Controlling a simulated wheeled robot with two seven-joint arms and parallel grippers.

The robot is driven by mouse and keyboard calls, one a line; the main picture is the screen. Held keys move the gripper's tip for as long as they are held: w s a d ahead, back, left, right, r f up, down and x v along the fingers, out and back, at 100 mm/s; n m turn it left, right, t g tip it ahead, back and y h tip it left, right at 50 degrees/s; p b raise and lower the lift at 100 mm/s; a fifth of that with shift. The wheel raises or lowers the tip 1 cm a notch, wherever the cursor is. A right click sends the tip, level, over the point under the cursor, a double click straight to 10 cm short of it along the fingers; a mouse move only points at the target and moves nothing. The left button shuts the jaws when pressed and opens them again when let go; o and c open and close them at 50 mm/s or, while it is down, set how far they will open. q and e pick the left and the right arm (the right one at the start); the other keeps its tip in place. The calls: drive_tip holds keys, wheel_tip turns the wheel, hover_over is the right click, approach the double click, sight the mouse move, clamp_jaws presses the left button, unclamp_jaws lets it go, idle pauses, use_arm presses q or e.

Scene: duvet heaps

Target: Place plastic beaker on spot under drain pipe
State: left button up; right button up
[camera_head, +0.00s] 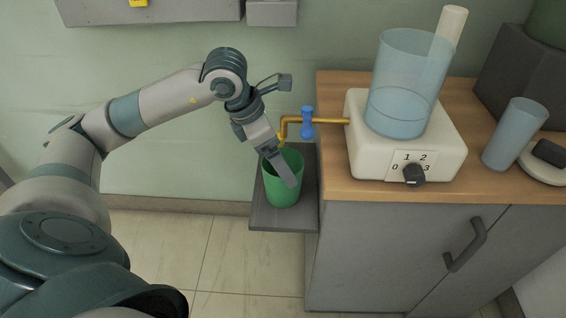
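A green plastic beaker (283,188) stands upright on a small grey shelf (301,218) at the left side of the cabinet. A brass drain pipe (292,120) with a blue valve comes out of the white machine (440,157) and bends down just above and behind the beaker's rim. My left gripper (285,172) reaches down to the beaker from the upper left, with a finger at its rim and over its front side. The other finger is hidden, so I cannot tell whether it grips the wall. My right gripper is not in view.
On the wooden cabinet top (345,85) the machine carries a clear blue container (405,90) and has a dial (414,174) in front. A blue cup (514,135) stands to the right. The cabinet side borders the shelf; floor to the left is open.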

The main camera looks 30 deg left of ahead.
use_arm(q)
drive_tip(key=v, duration=0.8)
drive_tip(key=shift+r+p, duration=0.35)
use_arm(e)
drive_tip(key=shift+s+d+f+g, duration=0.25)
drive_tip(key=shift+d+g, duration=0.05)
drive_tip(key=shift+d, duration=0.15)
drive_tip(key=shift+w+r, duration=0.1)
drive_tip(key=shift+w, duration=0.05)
